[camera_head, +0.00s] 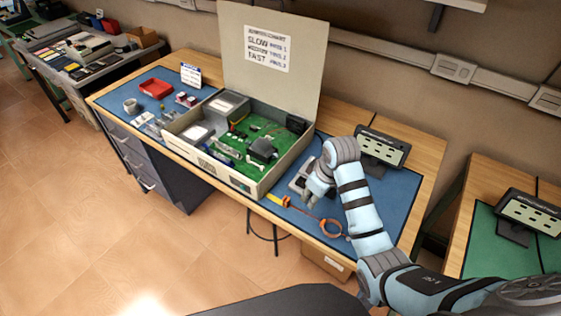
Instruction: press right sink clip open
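An open computer case (246,184) lies on the workbench with its lid raised at the back. Inside is a green circuit board (276,133). A dark block (262,149), which looks like the heat sink, sits on the board. Its clips are too small to make out, so I cannot tell whether the right one is open or closed. My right gripper (309,200) hangs just right of the case, over the blue mat, apart from the dark block. Its fingers are too small to read. My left gripper is out of view.
A dark display panel (380,147) stands at the back right. A red tray (156,88) and small parts lie left of the case.

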